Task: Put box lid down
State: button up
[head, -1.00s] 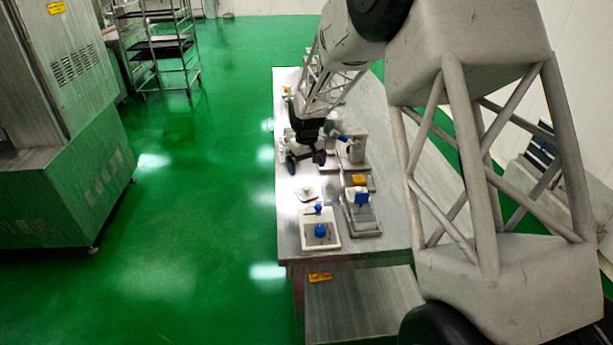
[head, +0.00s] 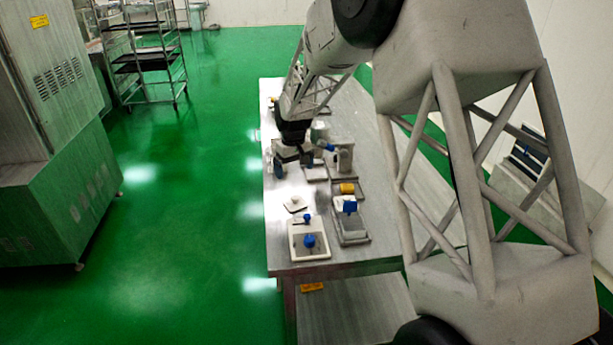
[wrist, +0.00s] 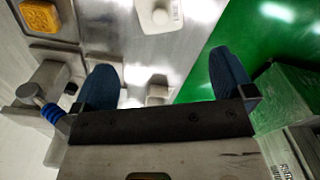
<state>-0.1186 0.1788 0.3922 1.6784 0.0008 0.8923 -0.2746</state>
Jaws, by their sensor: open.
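A small white square plate with a round knob, which looks like the box lid (head: 296,204), lies flat on the metal table. It also shows at the top of the wrist view (wrist: 160,16). My gripper (head: 293,163) is open over the table, farther back than this plate and apart from it. In the wrist view its two blue fingers (wrist: 165,80) are spread wide. A small pale thing (wrist: 157,92) shows below, between the fingers; I cannot tell what it is or its exact distance. No box is clearly recognisable.
A white tray (head: 296,251) with a blue-knobbed part is at the table's front. A grey unit with a blue top (head: 350,226) stands right of it. Green floor lies left.

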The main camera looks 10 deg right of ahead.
jog(key=shift+r, duration=0.1)
jog(key=s+d+r+m+t, duration=0.1)
jog(key=s+d+r, duration=0.2)
jog(key=s+r, duration=0.65)
jog(key=s+d+r+m, duration=0.1)
jog(key=s+d+r, duration=0.35)
jog(key=s, duration=0.85)
jog(key=s+d+r+m+t, duration=0.1)
jog(key=s+d+m, duration=0.1)
jog(key=s, duration=2.5)
jog(key=shift+s+d+r+m+t, duration=0.2)
jog(key=shift+s+m+t, duration=0.1)
jog(key=shift+m, duration=0.1)
